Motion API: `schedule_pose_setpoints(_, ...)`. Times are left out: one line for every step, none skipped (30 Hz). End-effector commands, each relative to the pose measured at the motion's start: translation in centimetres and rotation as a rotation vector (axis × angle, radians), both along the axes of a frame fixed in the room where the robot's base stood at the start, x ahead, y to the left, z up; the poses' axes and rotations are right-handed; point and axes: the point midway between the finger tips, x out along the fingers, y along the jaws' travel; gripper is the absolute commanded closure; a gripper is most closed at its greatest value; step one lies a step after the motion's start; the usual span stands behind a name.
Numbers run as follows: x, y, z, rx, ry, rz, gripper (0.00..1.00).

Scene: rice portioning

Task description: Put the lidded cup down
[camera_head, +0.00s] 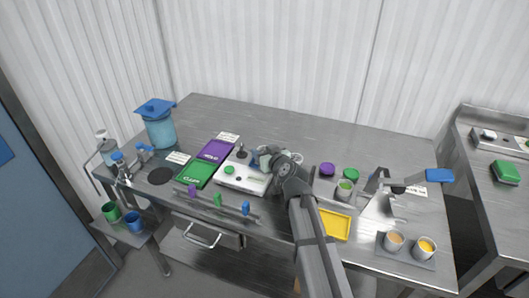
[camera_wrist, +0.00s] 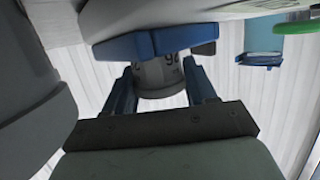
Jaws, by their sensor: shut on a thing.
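My gripper (camera_head: 263,155) is over the right part of the white station (camera_head: 242,181) on the steel table. In the wrist view, the two blue fingers of my gripper (camera_wrist: 160,70) stand on either side of a grey cup (camera_wrist: 162,82) with dark printed marks and are shut on it. A wide blue piece crosses just above the cup there. I cannot tell whether it is the lid. In the head view the cup is mostly hidden by my gripper, and I cannot tell whether its base touches the station.
Green (camera_head: 194,175) and purple (camera_head: 216,149) mats lie left of the station. A blue-lidded container (camera_head: 160,127) stands at the back left. A yellow tray (camera_head: 334,225) and several cups are on the right. The back middle of the table is clear.

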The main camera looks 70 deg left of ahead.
Motion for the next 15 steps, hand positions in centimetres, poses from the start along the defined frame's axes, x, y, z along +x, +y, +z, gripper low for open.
schedule_pose_setpoints(0.0,0.0,-0.03,0.0,0.0,0.0,0.8)
schedule_pose_setpoints(0.01,0.0,-0.03,0.0,0.0,0.0,0.8)
schedule_pose_setpoints(0.01,0.0,-0.01,0.001,0.0,0.0,0.8)
schedule_pose_setpoints(0.01,0.0,0.0,0.001,0.0,0.0,0.8)
schedule_pose_setpoints(0.01,0.0,0.0,0.001,0.0,0.0,0.8)
schedule_pose_setpoints(0.01,0.0,0.0,0.001,0.0,0.0,0.8)
schedule_pose_setpoints(0.0,0.0,-0.01,0.001,0.0,0.0,0.8)
schedule_pose_setpoints(0.0,0.0,-0.04,0.0,0.001,0.0,0.8)
schedule_pose_setpoints(0.0,0.0,-0.14,0.0,0.001,0.0,0.8)
schedule_pose_setpoints(0.0,0.01,-0.21,0.0,0.001,0.0,0.8)
schedule_pose_setpoints(0.0,0.0,-0.29,0.0,0.001,0.0,0.8)
schedule_pose_setpoints(0.0,0.0,-0.41,0.0,0.001,0.0,0.8)
schedule_pose_setpoints(-0.01,0.0,-0.44,0.0,0.002,-0.001,0.43)
schedule_pose_setpoints(-0.01,0.0,-0.41,0.0,0.001,0.0,0.4)
schedule_pose_setpoints(0.0,0.0,-0.4,0.0,0.001,0.0,0.37)
